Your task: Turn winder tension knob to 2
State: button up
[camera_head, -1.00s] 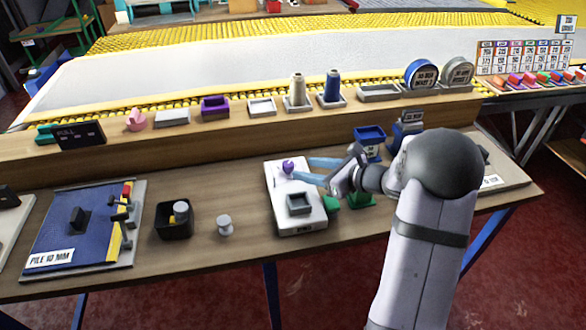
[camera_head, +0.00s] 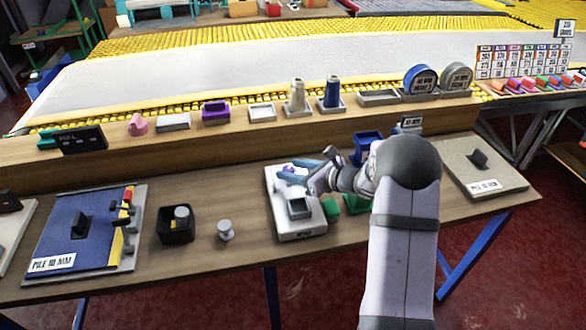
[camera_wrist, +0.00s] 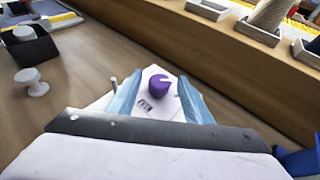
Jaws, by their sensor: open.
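The winder (camera_head: 303,226) is a white box on the bench, with a grey square recess on its top. Its purple tension knob (camera_wrist: 159,83) stands at the far end and carries a light pointer mark; the printed marks beside it are too small to read. My gripper (camera_wrist: 159,95) is open, its two blue fingers on either side of the knob with gaps visible. In the head view my gripper (camera_head: 280,170) is over the knob end and mostly hides the purple knob (camera_head: 287,168).
To the left are a grey spool (camera_head: 225,230) and a black box (camera_head: 176,233). A wooden ledge (camera_head: 240,133) with spools and trays runs behind.

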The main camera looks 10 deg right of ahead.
jog(key=c, duration=1.1)
jog(key=shift+o, duration=0.2)
jog(key=shift+w+d+n+g+y, duration=0.1)
jog(key=shift+n+g+y, duration=0.2)
jog(key=shift+n+y, duration=0.1)
jog(key=n+g+y, duration=0.2)
jog(key=n, duration=0.1)
jog(key=shift+w+d+g+p, duration=0.15)
jog(key=shift+g+p, duration=0.15)
jog(key=shift+p, duration=0.1)
jog(key=shift+w+f+n+g+y+b, duration=0.15)
jog(key=shift+n+g+y+b, duration=0.4)
jog(key=shift+n+g+y, duration=0.55)
jog(key=shift+n+g, duration=0.3)
jog(key=shift+w+n+g+b, duration=0.1)
jog(key=shift+n+g+b, duration=0.25)
jog(key=shift+n+g, duration=0.15)
jog(key=shift+r, duration=0.2)
